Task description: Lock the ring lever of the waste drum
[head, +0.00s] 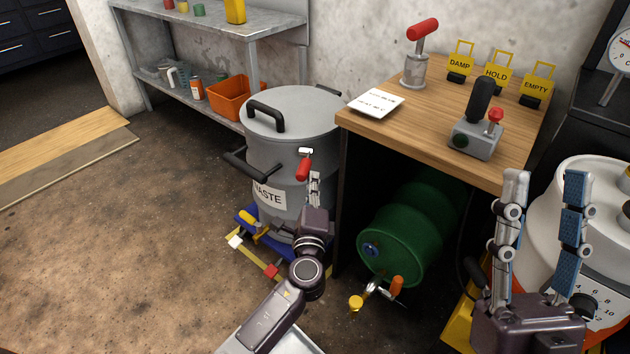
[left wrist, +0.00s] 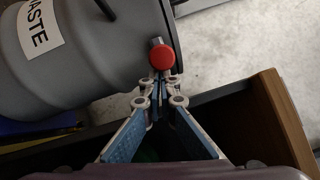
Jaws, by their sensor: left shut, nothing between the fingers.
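The grey waste drum (head: 292,135) stands upright with its lid on, left of the wooden bench; it also shows in the left wrist view (left wrist: 90,60). The ring lever (head: 303,167) has a red grip that hangs down at a slant on the drum's front right side. In the left wrist view the red grip (left wrist: 162,57) is seen end-on, just beyond my fingertips. My left gripper (head: 314,180) is shut and empty, its fingertips close beside the red grip; I cannot tell whether they touch. My right gripper (head: 544,180) is open and empty in front of the bench's right side.
The drum stands on a blue wheeled base (head: 248,218). The wooden bench (head: 440,130) is close on the drum's right, with a green drum (head: 400,235) with a tap beneath it. A metal shelf (head: 200,35) stands behind.

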